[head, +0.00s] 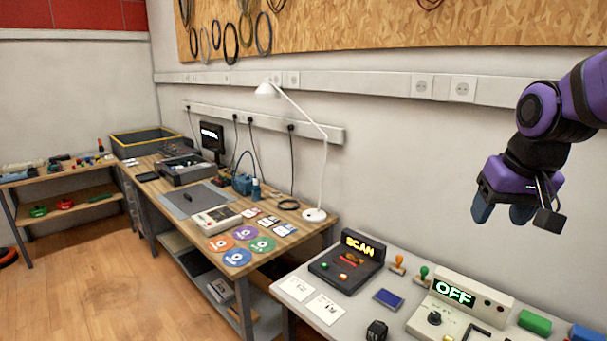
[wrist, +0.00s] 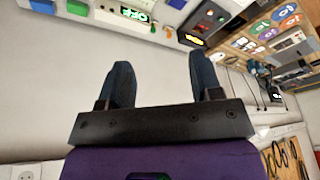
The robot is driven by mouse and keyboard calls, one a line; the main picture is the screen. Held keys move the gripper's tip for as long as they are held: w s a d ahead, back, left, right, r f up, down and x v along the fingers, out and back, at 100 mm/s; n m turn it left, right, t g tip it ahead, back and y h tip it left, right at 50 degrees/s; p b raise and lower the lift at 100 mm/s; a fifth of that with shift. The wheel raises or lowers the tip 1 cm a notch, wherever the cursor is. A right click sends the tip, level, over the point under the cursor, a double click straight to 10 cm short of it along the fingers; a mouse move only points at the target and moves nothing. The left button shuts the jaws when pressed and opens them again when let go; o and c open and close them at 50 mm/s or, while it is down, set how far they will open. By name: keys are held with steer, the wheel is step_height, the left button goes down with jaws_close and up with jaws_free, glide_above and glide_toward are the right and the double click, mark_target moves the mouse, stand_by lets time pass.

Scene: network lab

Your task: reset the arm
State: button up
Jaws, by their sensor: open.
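My purple and black arm comes in from the right edge of the head view. My gripper (head: 508,211) hangs in the air near the wall, above the right-hand bench, with its fingers pointing down. In the wrist view my gripper (wrist: 163,82) shows two dark blue fingers spread apart, with nothing between them. It touches nothing that I can see.
Below my gripper, a light bench (head: 357,316) carries a SCAN box (head: 347,262), an OFF device (head: 456,300), stamps and a green block (head: 535,322). A wooden bench (head: 165,214) holds a white lamp (head: 315,214) and discs. Open floor (head: 105,290) lies left.

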steer(key=s+a+r+n+t, duration=0.1)
steer(key=s+r, duration=0.2)
steer(key=s, duration=1.1)
steer(key=shift+a+t, duration=0.3)
steer(key=shift+s, duration=0.1)
